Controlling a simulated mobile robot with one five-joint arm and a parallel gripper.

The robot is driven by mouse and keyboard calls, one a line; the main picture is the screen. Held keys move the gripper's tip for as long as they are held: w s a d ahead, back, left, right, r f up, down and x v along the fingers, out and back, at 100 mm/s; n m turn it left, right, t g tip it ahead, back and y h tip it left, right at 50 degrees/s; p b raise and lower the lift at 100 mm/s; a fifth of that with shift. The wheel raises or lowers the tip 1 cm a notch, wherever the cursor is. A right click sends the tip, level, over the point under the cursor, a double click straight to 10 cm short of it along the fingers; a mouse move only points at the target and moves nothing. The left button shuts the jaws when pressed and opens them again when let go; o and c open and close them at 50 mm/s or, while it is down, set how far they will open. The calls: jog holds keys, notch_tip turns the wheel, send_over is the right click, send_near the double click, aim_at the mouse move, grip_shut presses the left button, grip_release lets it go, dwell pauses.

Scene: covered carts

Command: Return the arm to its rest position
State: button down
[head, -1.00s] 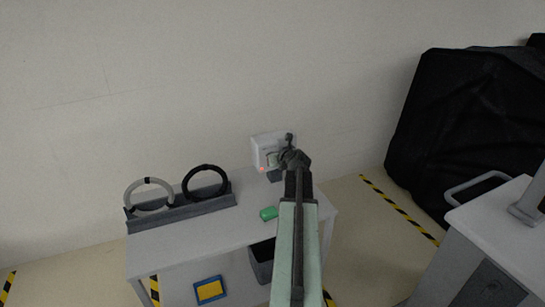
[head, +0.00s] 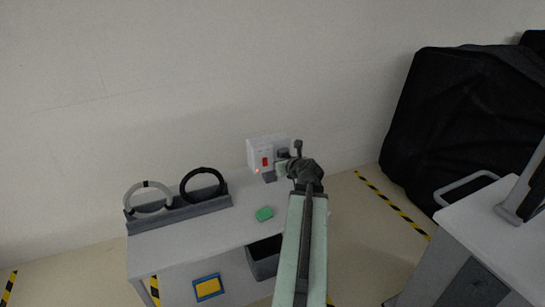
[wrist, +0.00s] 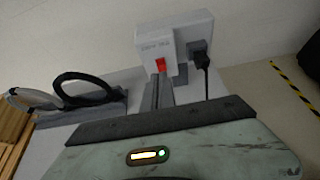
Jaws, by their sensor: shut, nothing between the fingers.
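My arm (head: 306,240) reaches up from the bottom of the head view over the right end of the grey table (head: 190,240). My gripper (head: 283,167) is at its far end, in front of the white box; its fingers are small and partly hidden there. In the wrist view the narrow grey fingers (wrist: 158,92) are together and empty, below the box's red switch. The white box (head: 260,152) stands at the table's back right. It also shows in the wrist view (wrist: 165,38), with a dark plug and cable (wrist: 199,55) at its right.
A grey rack (head: 180,213) with a grey ring (head: 148,185) and a black ring (head: 221,184) stands at the table's left. A black-covered cart (head: 455,120) and another table (head: 480,225) stand right.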

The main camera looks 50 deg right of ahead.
jog(key=shift+s+a+r, duration=0.3)
